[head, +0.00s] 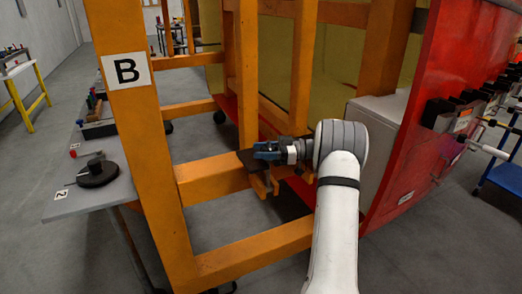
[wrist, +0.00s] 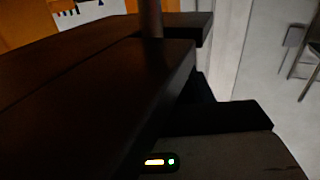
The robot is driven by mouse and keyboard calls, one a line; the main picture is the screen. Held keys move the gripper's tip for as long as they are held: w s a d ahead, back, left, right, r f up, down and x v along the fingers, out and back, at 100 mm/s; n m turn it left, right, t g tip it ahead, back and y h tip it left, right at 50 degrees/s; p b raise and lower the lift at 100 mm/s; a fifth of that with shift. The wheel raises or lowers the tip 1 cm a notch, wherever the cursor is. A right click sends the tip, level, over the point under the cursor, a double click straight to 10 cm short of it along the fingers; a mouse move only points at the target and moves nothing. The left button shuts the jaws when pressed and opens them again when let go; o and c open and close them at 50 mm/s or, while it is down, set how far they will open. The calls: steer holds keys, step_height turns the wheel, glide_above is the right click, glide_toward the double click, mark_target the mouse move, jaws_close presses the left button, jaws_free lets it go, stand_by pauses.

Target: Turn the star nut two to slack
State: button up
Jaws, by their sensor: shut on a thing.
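My gripper (head: 250,162), with a blue body, reaches left from my white arm to the orange frame's horizontal beam. A small light strip with yellow and green shows low in the wrist view.
The orange frame (head: 150,150) carries a "B" sign (head: 126,70). A grey shelf (head: 115,190) at left bears a black round object (head: 97,172) and a small label. A red panel (head: 425,120) with black fittings stands close on the right, beside a pale box (head: 385,120).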

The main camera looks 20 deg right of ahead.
steer(key=o, duration=1)
steer(key=shift+b+v, duration=0.4)
steer(key=shift+v, duration=3.5)
